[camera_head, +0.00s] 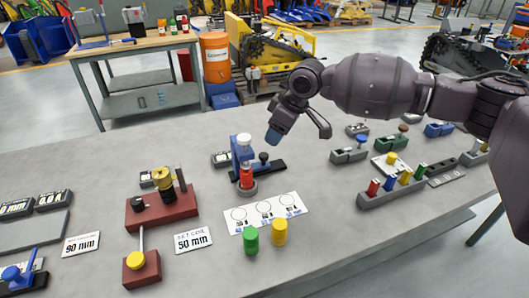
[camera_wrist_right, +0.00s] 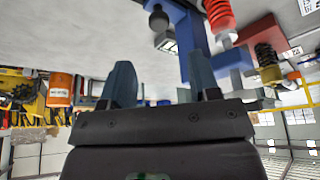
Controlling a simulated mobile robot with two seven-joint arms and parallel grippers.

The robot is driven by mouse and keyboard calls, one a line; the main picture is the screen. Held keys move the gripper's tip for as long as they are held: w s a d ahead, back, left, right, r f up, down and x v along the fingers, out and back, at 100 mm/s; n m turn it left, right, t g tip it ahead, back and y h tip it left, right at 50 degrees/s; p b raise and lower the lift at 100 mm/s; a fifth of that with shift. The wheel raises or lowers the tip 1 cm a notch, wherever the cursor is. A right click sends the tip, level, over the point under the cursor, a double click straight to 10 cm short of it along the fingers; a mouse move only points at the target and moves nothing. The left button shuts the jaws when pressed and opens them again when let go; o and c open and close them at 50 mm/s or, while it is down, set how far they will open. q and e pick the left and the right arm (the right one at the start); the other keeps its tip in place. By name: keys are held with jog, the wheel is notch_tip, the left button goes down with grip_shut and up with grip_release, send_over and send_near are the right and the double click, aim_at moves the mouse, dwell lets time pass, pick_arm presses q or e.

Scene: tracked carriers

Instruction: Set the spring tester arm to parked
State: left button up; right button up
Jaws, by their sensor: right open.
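A blue press-like stand (camera_head: 239,150) with a white top knob and a red spring (camera_head: 246,176) stands at the middle of the grey bench. A black knob (camera_head: 263,157) rises from the dark bar beside it. In the right wrist view the red spring (camera_wrist_right: 219,14) and black knob (camera_wrist_right: 158,20) show upside down. A dark red base (camera_head: 160,208) carries a dark spring with a yellow top; a lever with a yellow knob (camera_head: 134,260) stands in front. I cannot tell which is the spring tester arm. My right gripper (camera_head: 275,133) is open and empty, above and right of the blue stand.
Green (camera_head: 251,241) and yellow (camera_head: 279,232) cylinders stand before a white card with circles (camera_head: 265,213). A "SET COIL 50 mm" card (camera_head: 193,240) lies left of them. A rack of coloured pegs (camera_head: 392,188) is at right. Bare bench lies between the card and rack.

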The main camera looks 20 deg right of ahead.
aim_at(265, 155)
jog(key=b+x, duration=0.1)
jog(key=x, duration=0.8)
jog(key=shift+w+f+b, duration=0.1)
jog(key=shift+f+b, duration=0.05)
jog(key=shift+b, duration=0.2)
jog(key=shift+c, duration=0.3)
grip_shut()
